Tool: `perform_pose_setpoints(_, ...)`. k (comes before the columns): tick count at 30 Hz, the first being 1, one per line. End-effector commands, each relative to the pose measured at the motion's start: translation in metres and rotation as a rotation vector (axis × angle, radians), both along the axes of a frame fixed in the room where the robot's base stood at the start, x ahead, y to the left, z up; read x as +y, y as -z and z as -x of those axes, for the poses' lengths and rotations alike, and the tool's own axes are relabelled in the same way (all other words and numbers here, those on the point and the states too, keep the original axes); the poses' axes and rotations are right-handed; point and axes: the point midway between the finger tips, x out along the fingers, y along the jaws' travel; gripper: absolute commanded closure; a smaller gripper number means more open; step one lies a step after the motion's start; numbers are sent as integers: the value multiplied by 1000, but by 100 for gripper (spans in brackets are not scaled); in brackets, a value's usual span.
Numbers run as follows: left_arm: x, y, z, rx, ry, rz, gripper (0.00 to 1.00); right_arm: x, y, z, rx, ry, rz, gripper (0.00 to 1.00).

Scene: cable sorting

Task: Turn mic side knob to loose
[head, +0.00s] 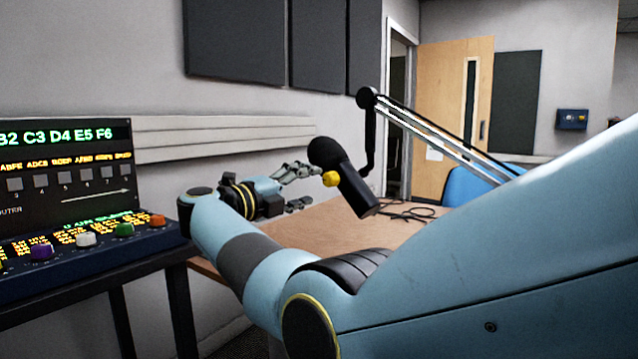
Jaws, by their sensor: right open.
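A black microphone (357,190) hangs tilted from a boom arm (430,135), with its round head at the upper left. A yellow side knob (330,179) sticks out of the left side of its body. My right gripper (314,186) is open just left of the microphone, one finger above and one below the knob's height. The fingertips are close to the knob in the picture; I cannot tell whether they touch it. No cable or other thing shows between the fingers. My left gripper is out of view.
A wooden table (315,232) lies below the microphone, with a black cable (408,212) on it. A control panel with coloured knobs (75,240) stands at the left. A blue chair (470,185) and a wooden door (448,110) are behind. My right arm covers much of the lower right.

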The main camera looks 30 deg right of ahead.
Motion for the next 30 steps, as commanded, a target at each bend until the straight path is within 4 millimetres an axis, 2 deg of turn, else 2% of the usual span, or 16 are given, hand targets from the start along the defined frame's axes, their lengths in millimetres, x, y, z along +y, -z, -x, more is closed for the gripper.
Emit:
perform_pose_setpoints(3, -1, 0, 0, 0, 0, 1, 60, 27, 2, 5, 1, -3, -2, 46)
perform_pose_setpoints(10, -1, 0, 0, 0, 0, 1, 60, 59, 3, 12, 0, -2, 0, 46)
perform_pose_setpoints(15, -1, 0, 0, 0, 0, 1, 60, 64, 4, 14, 0, -1, 0, 46)
perform_pose_setpoints(27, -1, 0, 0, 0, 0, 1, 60, 64, 4, 14, 0, -1, 0, 46)
perform_pose_setpoints(30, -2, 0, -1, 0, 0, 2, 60, 61, 17, 13, 32, -27, 36, 46)
